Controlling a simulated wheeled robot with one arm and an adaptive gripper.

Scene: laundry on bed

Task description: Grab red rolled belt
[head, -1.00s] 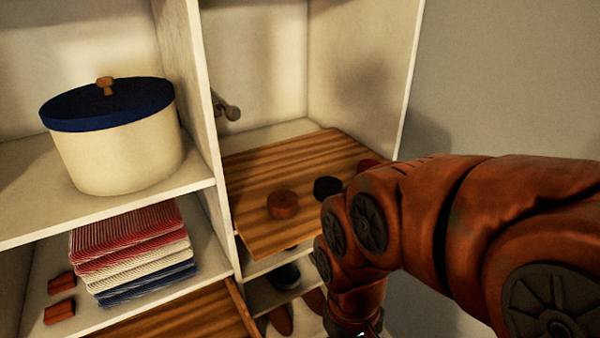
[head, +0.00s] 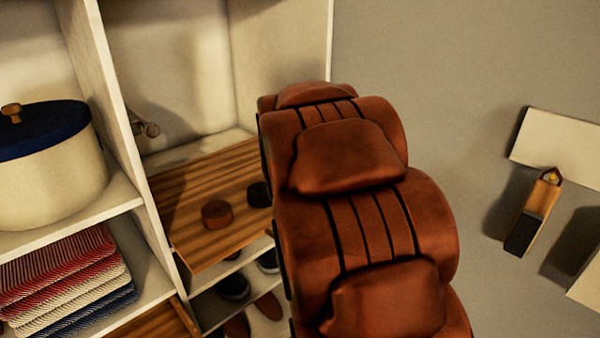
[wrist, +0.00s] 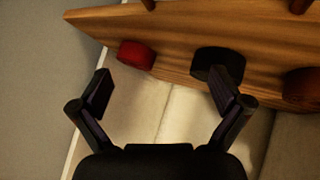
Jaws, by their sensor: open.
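In the wrist view the red rolled belt (wrist: 136,55) lies near the edge of a wooden board. My gripper (wrist: 168,85) is open and empty, its two fingers spread wide below the board's edge. The red belt is ahead of the gap between the fingers, nearer the left finger, and apart from both. A black rolled belt (wrist: 218,63) lies beyond the right finger, which partly covers it. In the head view my arm hides the red belt and the gripper.
A brown rolled belt (head: 216,214) lies on the wooden board (head: 185,240), and also shows at the wrist view's right edge (wrist: 302,88). Shoes (head: 234,287) stand on shelves below. A lidded cream pot (head: 50,175) and folded striped cloths (head: 65,275) are at left.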

